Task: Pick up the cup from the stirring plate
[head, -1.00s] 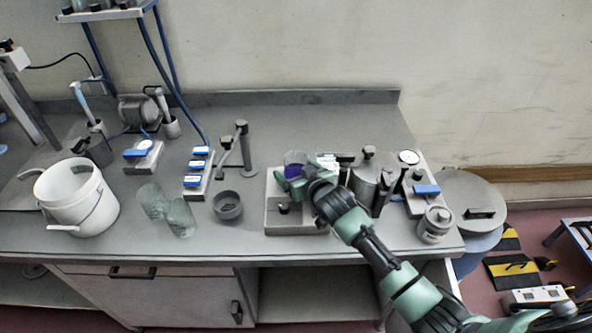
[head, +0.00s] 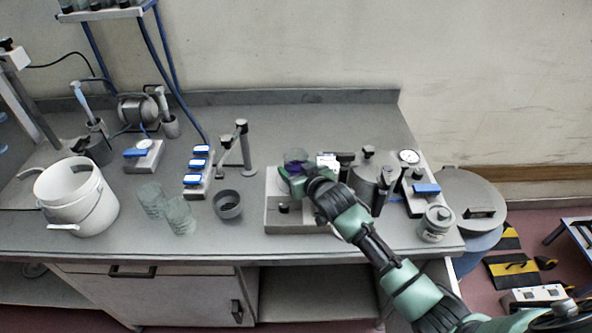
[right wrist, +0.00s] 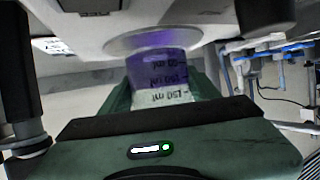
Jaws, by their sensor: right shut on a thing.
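The cup (head: 295,157) is a clear beaker with purple liquid, at the stirring plate (head: 283,222), a grey box with a dark knob on the right half of the bench. In the right wrist view the cup (right wrist: 160,75) shows its volume marks between my fingers. My right gripper (head: 290,176) is shut on the cup from its near side and hides its lower part in the head view. I cannot tell whether the cup touches the plate. My left gripper is not in view.
Two clear beakers (head: 180,215) and a dark grey bowl (head: 228,205) stand left of the plate. A white bucket (head: 75,205) stands further left. The bench's back middle is clear.

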